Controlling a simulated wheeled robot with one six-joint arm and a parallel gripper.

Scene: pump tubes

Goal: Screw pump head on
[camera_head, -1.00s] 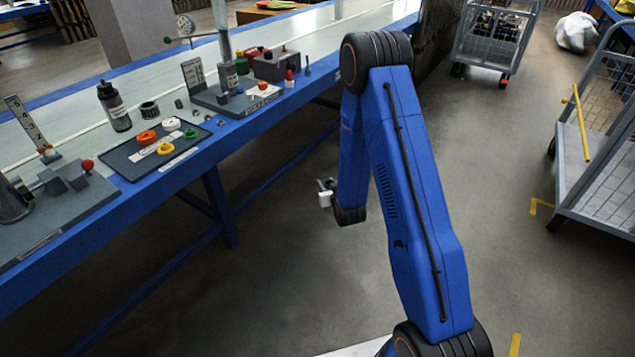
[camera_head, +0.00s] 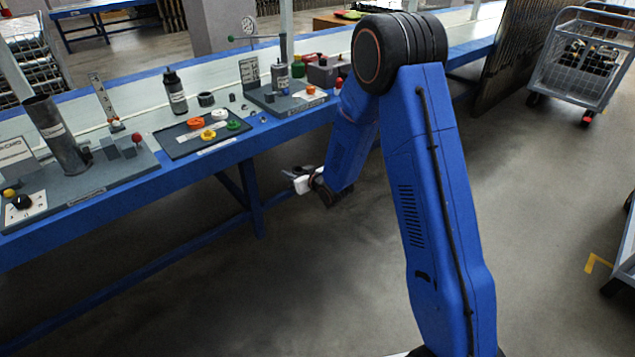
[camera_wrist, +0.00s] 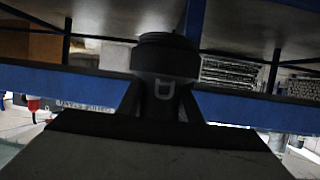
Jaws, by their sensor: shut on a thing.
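My gripper (camera_head: 303,180) hangs in front of the bench, below its blue edge and apart from it. In the wrist view my gripper (camera_wrist: 164,98) is shut on a dark round piece with a ridged, thread-like top (camera_wrist: 165,60), which seems to be the pump head. On the left of the bench a tall grey tube (camera_head: 56,135) stands slightly tilted in the picture on a grey base plate (camera_head: 100,180). A second base plate (camera_head: 290,104) farther right carries an upright post with a green-tipped lever (camera_head: 255,37). The labels are too small to read.
A dark tray (camera_head: 180,145) holds orange, white, yellow and green rings. The bench's blue front edge (camera_head: 150,182) faces my arm. Wire trolleys (camera_head: 580,65) stand right. Floor before the bench is clear.

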